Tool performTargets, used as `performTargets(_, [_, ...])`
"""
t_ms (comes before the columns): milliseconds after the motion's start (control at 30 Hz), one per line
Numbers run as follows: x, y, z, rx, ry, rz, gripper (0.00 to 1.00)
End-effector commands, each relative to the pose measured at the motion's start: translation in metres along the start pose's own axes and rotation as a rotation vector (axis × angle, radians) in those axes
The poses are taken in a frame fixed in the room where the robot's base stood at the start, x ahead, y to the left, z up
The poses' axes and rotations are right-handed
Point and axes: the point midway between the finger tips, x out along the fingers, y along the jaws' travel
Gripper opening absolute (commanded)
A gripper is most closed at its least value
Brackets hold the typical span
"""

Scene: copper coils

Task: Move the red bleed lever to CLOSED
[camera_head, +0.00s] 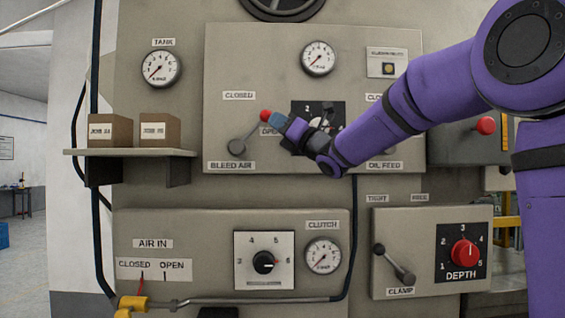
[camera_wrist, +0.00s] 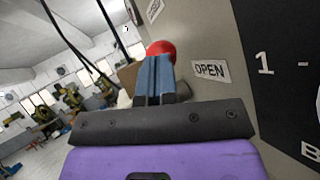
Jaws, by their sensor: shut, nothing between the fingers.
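The bleed lever has a red ball knob (camera_head: 265,116) and a round grey pivot (camera_head: 237,147) above the BLEED AIR label. It tilts up and to the right, with its knob on the OPEN side. The CLOSED label (camera_head: 239,95) is up and left of the knob. My gripper (camera_head: 275,118) has its blue fingertips at the right side of the knob. In the wrist view the fingers (camera_wrist: 154,75) are together and empty, and the red knob (camera_wrist: 161,48) shows just beyond their tips. I cannot tell whether they touch it. My gripper partly hides the OPEN label (camera_wrist: 210,70).
A shelf (camera_head: 175,152) with two boxes juts out left of the lever. A gauge (camera_head: 319,57) sits above right on the same panel. A clamp lever (camera_head: 393,263) and a red depth knob (camera_head: 465,253) are lower right. The panel around the CLOSED label is clear.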

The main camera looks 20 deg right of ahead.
Motion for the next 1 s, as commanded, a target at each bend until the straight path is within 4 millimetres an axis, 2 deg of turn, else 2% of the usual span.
performTargets(133, [0.015, 0.007, 0.008, -0.066, 0.12, 0.001, 0.0])
performTargets(467, [0.041, 0.021, 0.011, -0.173, 0.336, 0.001, 0.0])
performTargets(1000, [0.076, 0.039, 0.005, -0.171, 0.341, 0.002, 0.0])
